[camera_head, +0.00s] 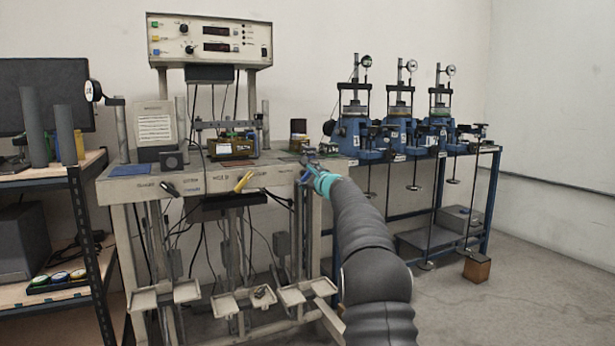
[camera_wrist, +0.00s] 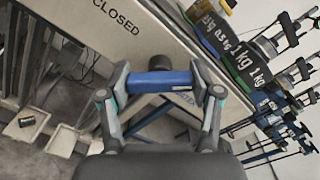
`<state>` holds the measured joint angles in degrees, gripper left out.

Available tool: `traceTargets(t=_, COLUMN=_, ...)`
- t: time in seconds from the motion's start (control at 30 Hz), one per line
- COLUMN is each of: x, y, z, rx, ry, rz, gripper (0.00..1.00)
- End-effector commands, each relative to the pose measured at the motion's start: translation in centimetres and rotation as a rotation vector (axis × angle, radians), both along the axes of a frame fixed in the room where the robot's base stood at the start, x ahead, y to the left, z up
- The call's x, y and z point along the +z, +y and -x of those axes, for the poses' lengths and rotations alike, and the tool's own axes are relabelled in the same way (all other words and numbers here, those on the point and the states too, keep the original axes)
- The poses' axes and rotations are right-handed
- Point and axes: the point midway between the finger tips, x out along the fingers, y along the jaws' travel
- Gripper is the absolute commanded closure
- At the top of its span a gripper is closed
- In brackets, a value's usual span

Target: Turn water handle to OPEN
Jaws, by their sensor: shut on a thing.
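The blue water handle (camera_wrist: 157,83) lies crosswise between the two fingers of my gripper (camera_wrist: 161,80) in the wrist view. A finger is at each end of the handle, and the gripper is shut on it. A dark round pivot (camera_wrist: 158,62) shows just behind the handle. The word CLOSED (camera_wrist: 117,16) is printed on the pale panel to the upper left. Blue lettering beside the right finger is partly covered. In the head view my gripper (camera_head: 307,173) is at the right front of the pale bench, and mostly hides the handle.
A yellow handle (camera_head: 243,181) and a black handle (camera_head: 170,189) are on the same bench front (camera_head: 215,180), to the left. Small trays (camera_head: 305,291) stick out below. Blue devices (camera_head: 397,136) stand on the bench to the right. Open floor lies at right.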

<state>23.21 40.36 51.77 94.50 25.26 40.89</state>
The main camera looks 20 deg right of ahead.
Motion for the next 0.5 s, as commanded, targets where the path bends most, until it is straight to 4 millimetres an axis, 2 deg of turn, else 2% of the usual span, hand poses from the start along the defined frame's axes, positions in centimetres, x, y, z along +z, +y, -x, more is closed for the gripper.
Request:
traceTargets(t=0.13, x=-0.01, y=-0.04, z=0.00, rx=-0.001, ry=-0.001, rz=-0.002, gripper=0.71)
traceTargets(t=0.17, x=-0.01, y=-0.04, z=0.00, rx=-0.001, ry=-0.001, rz=-0.002, gripper=0.29)
traceTargets(t=0.23, x=-0.01, y=-0.04, z=0.00, rx=-0.001, ry=-0.001, rz=-0.002, gripper=0.11)
traceTargets(t=0.5, x=0.00, y=-0.01, z=0.00, rx=0.000, ry=0.000, rz=-0.001, gripper=0.10)
